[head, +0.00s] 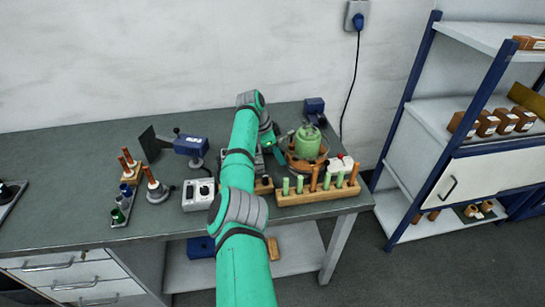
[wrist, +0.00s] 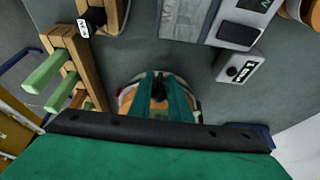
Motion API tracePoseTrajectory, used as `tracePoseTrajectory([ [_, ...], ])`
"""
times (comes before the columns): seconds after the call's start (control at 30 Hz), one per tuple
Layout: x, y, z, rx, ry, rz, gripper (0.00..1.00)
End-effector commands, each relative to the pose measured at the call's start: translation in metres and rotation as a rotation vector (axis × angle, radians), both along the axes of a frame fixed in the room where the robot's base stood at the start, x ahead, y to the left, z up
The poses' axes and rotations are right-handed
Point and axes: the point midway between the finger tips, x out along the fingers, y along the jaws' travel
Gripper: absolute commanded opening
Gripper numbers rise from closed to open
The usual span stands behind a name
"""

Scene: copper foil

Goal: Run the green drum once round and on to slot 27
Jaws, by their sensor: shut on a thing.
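The green drum (head: 307,142) stands upright in a round copper-brown base (head: 300,164) at the right end of the bench. My gripper (head: 279,146) is low, just left of the drum in the head view. In the wrist view my gripper (wrist: 160,88) points at a round pale and brown thing that its fingers partly cover. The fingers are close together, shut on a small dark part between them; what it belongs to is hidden. I cannot read any slot numbers, so slot 27 cannot be picked out.
A wooden rack with green and brown pegs (head: 318,195) stands in front of the drum; it also shows in the wrist view (wrist: 90,75). A grey box (head: 198,195), a blue device (head: 189,146) and a dark blue block (head: 314,106) are nearby.

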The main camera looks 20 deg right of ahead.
Motion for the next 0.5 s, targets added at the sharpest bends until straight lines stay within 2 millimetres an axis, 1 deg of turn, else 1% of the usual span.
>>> tracePoseTrajectory([
  [0.2, 0.0004, -0.0006, 0.0002, 0.001, -0.001, -0.043, 0.00],
  [0.5, 0.0020, 0.0032, 0.0000, -0.002, -0.001, -0.051, 0.00],
])
